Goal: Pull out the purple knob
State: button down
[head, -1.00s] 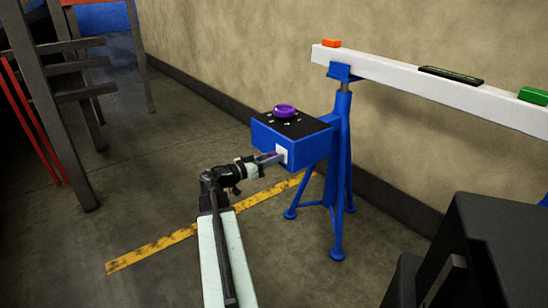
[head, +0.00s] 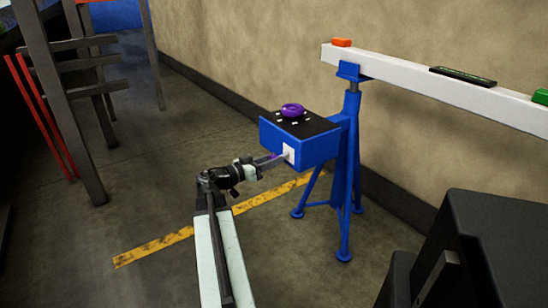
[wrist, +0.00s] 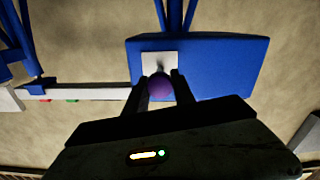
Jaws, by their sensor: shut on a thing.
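The purple knob (wrist: 160,86) is round and sits between my gripper's two dark fingers in the wrist view. A short stem shows between it and the white plate (wrist: 159,63) on the side of the blue box (wrist: 225,65). My gripper (wrist: 161,88) is shut on the knob. In the head view, my gripper (head: 275,158) reaches from the left to the white plate (head: 289,153) on the blue box (head: 300,150). Only a little purple shows there. A separate purple dial (head: 292,110) sits on the box's black top.
A blue stand (head: 345,190) holds the box and a long white beam (head: 400,76) with orange and green pieces. A dark frame (head: 65,95) stands at the left, and a wall is behind. Yellow tape (head: 165,245) crosses the open floor.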

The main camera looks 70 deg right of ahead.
jog(key=shift+w+a, duration=0.1)
jog(key=shift+a, duration=0.15)
jog(key=c, duration=1.1)
grip_release()
jog(key=shift+o, duration=0.2)
jog(key=v, duration=0.7)
jog(key=shift+w+a, duration=0.2)
jog(key=shift+a, duration=0.05)
